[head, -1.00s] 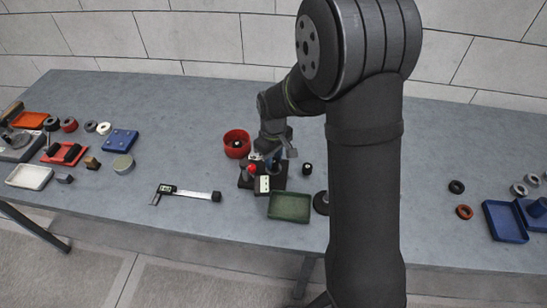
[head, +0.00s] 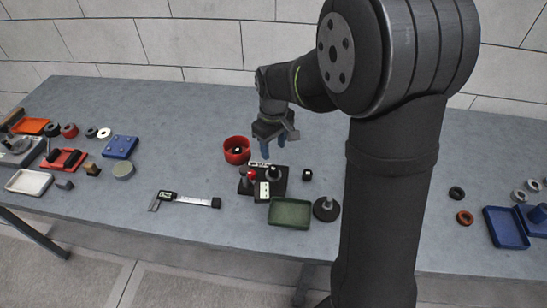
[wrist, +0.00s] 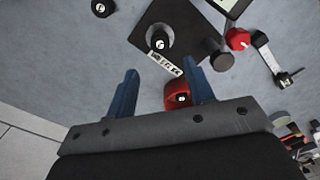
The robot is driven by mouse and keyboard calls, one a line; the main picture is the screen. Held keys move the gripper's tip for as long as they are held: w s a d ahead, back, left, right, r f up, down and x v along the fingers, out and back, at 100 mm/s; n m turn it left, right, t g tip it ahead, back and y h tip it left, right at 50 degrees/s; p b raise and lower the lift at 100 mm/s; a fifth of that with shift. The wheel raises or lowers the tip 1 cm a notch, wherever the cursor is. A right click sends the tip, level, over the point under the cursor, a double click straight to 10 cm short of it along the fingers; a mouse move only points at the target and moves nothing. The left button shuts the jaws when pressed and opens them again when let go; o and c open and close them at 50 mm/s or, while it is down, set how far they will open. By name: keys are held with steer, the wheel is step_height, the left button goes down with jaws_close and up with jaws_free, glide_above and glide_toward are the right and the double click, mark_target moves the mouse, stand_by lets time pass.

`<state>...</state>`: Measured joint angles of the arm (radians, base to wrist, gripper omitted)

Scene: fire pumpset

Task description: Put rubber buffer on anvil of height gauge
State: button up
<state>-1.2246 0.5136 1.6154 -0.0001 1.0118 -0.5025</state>
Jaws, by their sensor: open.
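The height gauge (head: 280,186) has a dark base plate, a small display and a red knob. It also shows in the wrist view (wrist: 190,17). A black rubber buffer (wrist: 158,34) with a pale top centre stands upright on the round grey anvil (wrist: 165,47); it also shows in the head view (head: 273,172). My gripper (head: 265,147) is above and behind the gauge, apart from the buffer. Its two blue fingers are spread with nothing between them in the wrist view (wrist: 162,68).
A red round bin (head: 237,155) with a dark piece inside stands left of the gauge. Another black buffer (head: 307,174) stands to its right. A green tray (head: 290,213), a dark round stand (head: 327,211) and a caliper (head: 190,200) lie in front. The back of the table is clear.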

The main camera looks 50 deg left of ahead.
mark_target(274, 168)
step_height(274, 168, up, 4)
steer(key=shift+f, duration=0.15)
stand_by(0.3)
step_height(274, 168, down, 12)
steer(key=shift+f, duration=0.25)
steer(key=shift+r, duration=2.15)
